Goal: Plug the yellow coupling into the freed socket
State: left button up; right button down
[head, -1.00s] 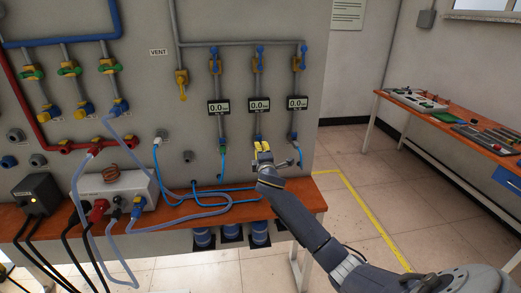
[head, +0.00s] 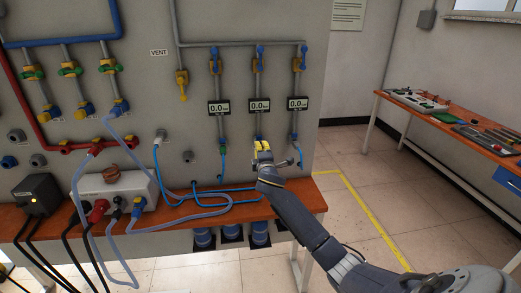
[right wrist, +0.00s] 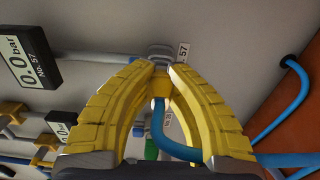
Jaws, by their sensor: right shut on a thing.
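My right gripper (head: 262,147) is at the panel below the middle gauge (head: 259,105) in the head view. In the right wrist view its two yellow fingers (right wrist: 160,74) are closed around the yellow coupling (right wrist: 161,88), which has a blue hose (right wrist: 163,142) curving away from it. The coupling is in line with a grey socket (right wrist: 159,53) beside a small tag reading 57. Its tip is at or very near the socket; I cannot tell whether it is seated. In the head view the fingers hide the coupling. My left gripper is not in view.
Blue hoses (head: 222,189) lie along the wooden bench (head: 304,196). Neighbouring lines with gauges flank the middle one, the left gauge (head: 219,107) and right gauge (head: 297,103). A white box (head: 144,190) with cables stands at left. The floor at right is clear.

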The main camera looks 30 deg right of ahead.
jog(key=shift+w+d, duration=0.1)
jog(key=shift+w, duration=0.15)
jog(key=c, duration=1.4)
grip_release()
jog(key=shift+o, duration=0.2)
jog(key=v, duration=1.2)
jog(key=s+a+f+m+g+y, duration=0.1)
jog(key=s+a+f+g, duration=0.15)
jog(key=s+f, duration=0.55)
jog(key=s+a+f+m+g, duration=0.2)
jog(key=s+a+f, duration=0.1)
jog(key=s+f, duration=0.5)
jog(key=s+a+f+m+g+y, duration=0.1)
jog(key=s+a+f+m+g, duration=0.2)
jog(key=s, duration=0.8)
jog(key=s+a+f+g+y, duration=0.15)
jog(key=s+f, duration=0.25)
jog(key=s, duration=0.8)
jog(key=s+a+f+g+y, duration=0.1)
jog(key=a+f+g, duration=0.15)
jog(key=f, duration=1.35)
jog(key=s+a+f+g+y, duration=0.15)
jog(key=a+f, duration=0.25)
jog(key=f, duration=1.3)
jog(key=s+f+m+g+y, duration=0.1)
jog(key=s+f+m+g, duration=0.1)
jog(key=s+f, duration=1.7)
jog(key=s+m, duration=0.1)
jog(key=s, duration=0.1)
jog(key=shift+s, duration=0.3)
